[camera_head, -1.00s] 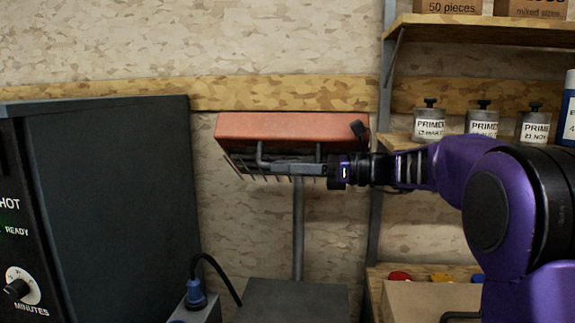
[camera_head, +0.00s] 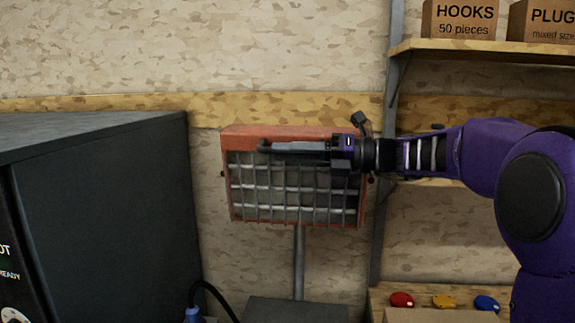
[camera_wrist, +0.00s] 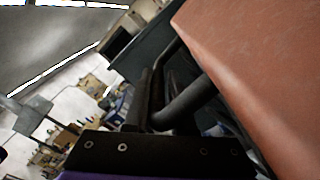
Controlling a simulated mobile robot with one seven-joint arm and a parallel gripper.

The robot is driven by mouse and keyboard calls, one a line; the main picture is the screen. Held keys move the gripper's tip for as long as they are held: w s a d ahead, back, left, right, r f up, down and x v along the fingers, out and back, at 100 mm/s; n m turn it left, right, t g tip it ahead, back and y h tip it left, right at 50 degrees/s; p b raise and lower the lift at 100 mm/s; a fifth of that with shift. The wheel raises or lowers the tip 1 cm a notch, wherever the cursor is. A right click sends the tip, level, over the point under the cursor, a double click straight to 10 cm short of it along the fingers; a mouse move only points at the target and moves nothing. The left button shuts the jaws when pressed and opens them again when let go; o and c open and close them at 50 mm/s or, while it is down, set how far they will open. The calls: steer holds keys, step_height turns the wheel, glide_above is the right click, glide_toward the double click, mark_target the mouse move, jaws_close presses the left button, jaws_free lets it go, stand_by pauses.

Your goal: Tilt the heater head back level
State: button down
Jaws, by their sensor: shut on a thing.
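The heater head (camera_head: 293,133) is an orange box with a wire grille (camera_head: 290,190) on its front, carried on a grey post (camera_head: 299,262). The grille faces toward me and the head looks close to upright. My gripper (camera_head: 290,147) reaches in from the right and is shut on the dark handle bar (camera_head: 263,146) near the top of the grille. In the wrist view the handle bar (camera_wrist: 185,105) runs beside the orange casing (camera_wrist: 245,65). The arm's end covers the head's upper right part.
A large dark cabinet (camera_head: 110,210) stands close on the left. On the right are a shelf (camera_head: 480,50) with boxes (camera_head: 460,18) and a shelf upright (camera_head: 387,150). Red (camera_head: 401,299), yellow (camera_head: 443,301) and blue (camera_head: 486,303) pieces lie at lower right. A wall is behind.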

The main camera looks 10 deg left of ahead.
steer(key=shift+w+r, duration=0.3)
steer(key=shift+r, duration=0.3)
steer(key=shift+w+r, duration=0.25)
steer(key=shift+r, duration=0.45)
steer(key=c, duration=0.8)
jaws_free()
steer(key=shift+w, duration=0.15)
steer(key=shift+c, duration=0.2)
steer(key=shift+f, duration=0.25)
steer(key=shift+w+d, duration=0.1)
steer(key=shift+d, duration=0.05)
steer(key=d, duration=1.7)
steer(key=shift+w, duration=0.45)
steer(key=shift+f, duration=0.1)
